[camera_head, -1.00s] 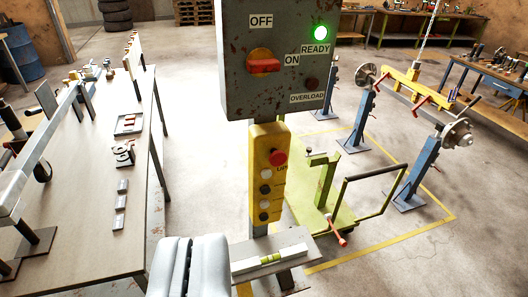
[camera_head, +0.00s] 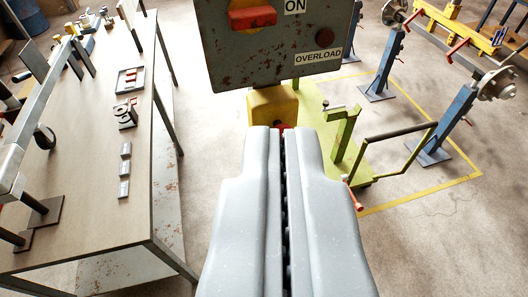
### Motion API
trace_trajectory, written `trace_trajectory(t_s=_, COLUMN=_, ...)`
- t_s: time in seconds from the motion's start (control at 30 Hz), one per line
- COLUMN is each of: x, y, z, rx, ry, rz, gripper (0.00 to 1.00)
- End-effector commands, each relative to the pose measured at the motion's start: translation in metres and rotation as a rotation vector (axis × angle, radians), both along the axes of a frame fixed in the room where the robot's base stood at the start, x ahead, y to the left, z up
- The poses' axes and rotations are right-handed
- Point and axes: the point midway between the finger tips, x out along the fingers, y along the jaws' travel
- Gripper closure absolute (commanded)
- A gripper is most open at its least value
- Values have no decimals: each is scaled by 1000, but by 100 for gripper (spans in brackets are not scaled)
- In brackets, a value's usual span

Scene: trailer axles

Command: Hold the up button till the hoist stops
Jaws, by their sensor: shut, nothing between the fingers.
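The yellow button pendant (camera_head: 273,103) hangs below the grey control box (camera_head: 275,58). Only its top and a sliver of its red button (camera_head: 281,125) show; my gripper hides the other buttons, the up button included. My gripper (camera_head: 283,132) is shut and empty, its tips in front of the pendant near the red button. I cannot tell whether the tips touch anything. The box shows a red switch handle (camera_head: 252,17) by the ON label and a dark red overload lamp (camera_head: 324,37). An axle with hubs (camera_head: 497,84) rests at the blue stands, below a yellow beam (camera_head: 452,22).
A long workbench (camera_head: 130,185) with small metal parts stands at the left. A green trolley (camera_head: 352,160) with a black-barred frame stands behind the pendant at right. The floor at lower right is clear.

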Motion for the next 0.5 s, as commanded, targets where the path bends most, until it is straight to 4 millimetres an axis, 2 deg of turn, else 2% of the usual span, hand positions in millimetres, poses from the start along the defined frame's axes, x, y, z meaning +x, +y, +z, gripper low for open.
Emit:
trace_trajectory(t_s=0.17, x=57, y=-4, z=-50, rx=82, ry=111, rz=7, gripper=100)
trace_trajectory(t_s=0.3, x=106, y=-18, z=-111, rx=176, ry=225, rz=0, gripper=100)
trace_trajectory(t_s=0.37, x=123, y=-20, z=-138, rx=217, ry=269, rz=-8, gripper=100)
trace_trajectory(t_s=0.5, x=153, y=-23, z=-208, rx=309, ry=384, rz=-33, gripper=100)
